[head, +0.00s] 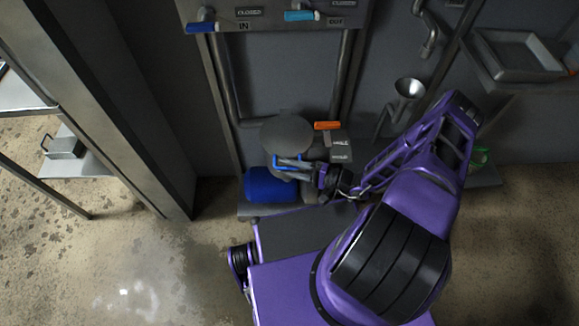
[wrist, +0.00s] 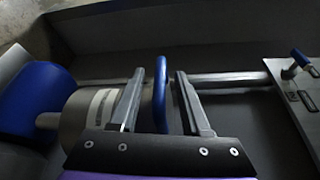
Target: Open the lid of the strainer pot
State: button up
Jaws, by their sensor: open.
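The strainer pot (head: 288,132) is a grey rounded body low against the wall, its round top facing up. A blue bar handle (head: 287,158) is at its front. In the wrist view the blue handle (wrist: 160,95) stands between the two fingers of my gripper (wrist: 161,80). The fingers are open, one on each side, and a gap shows to each. In the head view my gripper (head: 300,168) reaches in from the right at the pot's front. A pale cylindrical part (wrist: 78,108) of the pot shows left of the fingers. My gripper hides part of the pot.
A blue cylinder (head: 270,186) lies left of the pot. An orange lever (head: 327,125) and labelled plate (head: 341,149) are to its right. A funnel (head: 409,88) and pipes stand farther right.

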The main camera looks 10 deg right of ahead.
jog(key=shift+c, duration=0.2)
grip_shut()
dwell(1.2)
